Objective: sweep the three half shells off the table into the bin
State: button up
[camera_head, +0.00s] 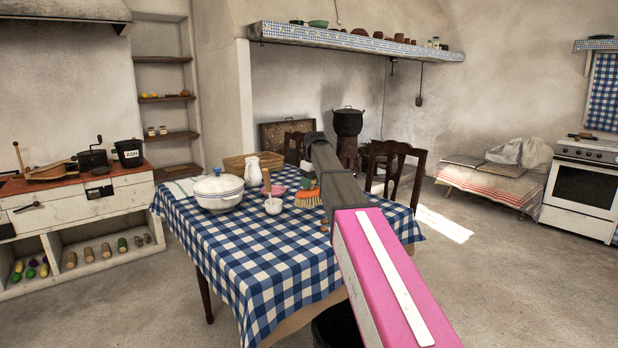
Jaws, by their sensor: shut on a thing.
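A hand brush with orange bristles (307,199) stands on the blue-checked table (250,258), bristles down. My gripper (308,182) is shut on the brush, just above its bristles; my arm partly hides it. A small brown piece, likely a half shell (324,226), lies on the cloth just in front of the brush, close against the edge of my arm in the picture. I cannot make out other half shells; my arm covers part of the tabletop. A black bin (335,328) stands on the floor below the near table edge, partly hidden by my arm.
A white lidded tureen (218,192), a white jug (252,171), a mortar with pestle (273,205) and a pink dish (277,190) stand left of the brush. A wooden chair (393,170) is behind the table. The near part of the cloth is clear.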

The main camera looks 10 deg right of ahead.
jog(key=shift+w+f, duration=0.1)
jog(key=shift+w, duration=0.3)
jog(key=shift+f, duration=3.15)
jog(key=shift+s+f, duration=0.1)
jog(key=shift+f, duration=0.05)
jog(key=shift+s+d, duration=2.05)
jog(key=shift+s, duration=1)
jog(key=shift+s+d, duration=2.05)
jog(key=shift+s, duration=1)
jog(key=shift+s+d, duration=2.05)
jog(key=shift+s, duration=1)
jog(key=shift+s+d, duration=0.1)
notch_tip(320, 180, up, 7)
jog(key=shift+f, duration=0.15)
